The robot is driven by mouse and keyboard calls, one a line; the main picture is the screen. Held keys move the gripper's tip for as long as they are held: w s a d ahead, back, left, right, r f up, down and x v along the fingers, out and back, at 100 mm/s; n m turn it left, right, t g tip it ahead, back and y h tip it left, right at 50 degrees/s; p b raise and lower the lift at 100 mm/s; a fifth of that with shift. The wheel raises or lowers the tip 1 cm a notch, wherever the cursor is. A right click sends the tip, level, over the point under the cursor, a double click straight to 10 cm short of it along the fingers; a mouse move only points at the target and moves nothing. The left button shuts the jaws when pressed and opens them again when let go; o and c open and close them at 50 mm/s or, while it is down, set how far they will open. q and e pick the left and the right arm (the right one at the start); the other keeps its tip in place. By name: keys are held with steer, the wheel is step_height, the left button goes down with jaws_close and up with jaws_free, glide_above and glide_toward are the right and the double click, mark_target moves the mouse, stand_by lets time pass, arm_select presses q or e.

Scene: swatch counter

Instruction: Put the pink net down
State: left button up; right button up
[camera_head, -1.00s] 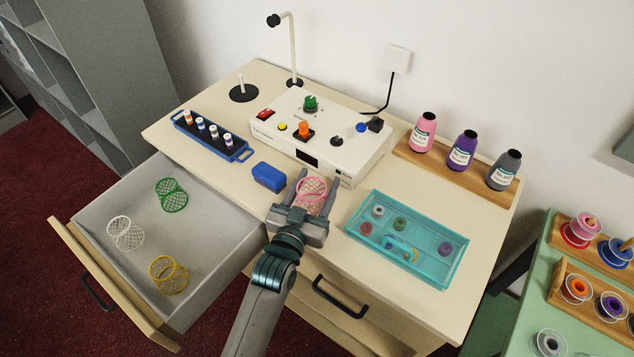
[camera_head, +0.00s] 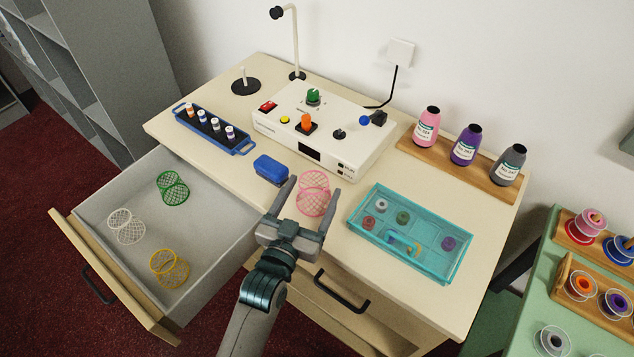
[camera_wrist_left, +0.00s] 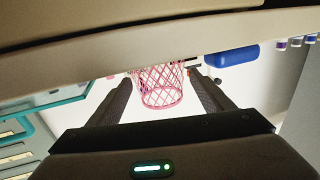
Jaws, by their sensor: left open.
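The pink net (camera_head: 313,194) is an open mesh tube. It rests on the cream counter top (camera_head: 375,165), between the blue box and the teal tray. My left gripper (camera_head: 316,187) is open, its two fingers spread on the near side of the net and pointing at it. In the left wrist view the pink net (camera_wrist_left: 160,84) shows between the two spread fingers (camera_wrist_left: 165,92), with a gap on each side. My right gripper does not show.
A blue box (camera_head: 271,169) lies left of the net, and a teal tray (camera_head: 455,272) with several bobbins lies right. A white control unit (camera_head: 345,160) stands behind. The open drawer (camera_head: 215,240) at left holds green (camera_head: 173,188), white (camera_head: 126,226) and yellow (camera_head: 169,268) nets.

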mark_target(308, 202)
arm_select(q)
steer(key=v, duration=0.3)
steer(key=shift+s+a+f+b, duration=0.1)
steer(key=shift+s+b, duration=0.1)
steer(key=shift+b, duration=0.1)
steer(key=v, duration=0.3)
steer(key=shift+s+b, duration=0.25)
steer(key=shift+b, duration=0.05)
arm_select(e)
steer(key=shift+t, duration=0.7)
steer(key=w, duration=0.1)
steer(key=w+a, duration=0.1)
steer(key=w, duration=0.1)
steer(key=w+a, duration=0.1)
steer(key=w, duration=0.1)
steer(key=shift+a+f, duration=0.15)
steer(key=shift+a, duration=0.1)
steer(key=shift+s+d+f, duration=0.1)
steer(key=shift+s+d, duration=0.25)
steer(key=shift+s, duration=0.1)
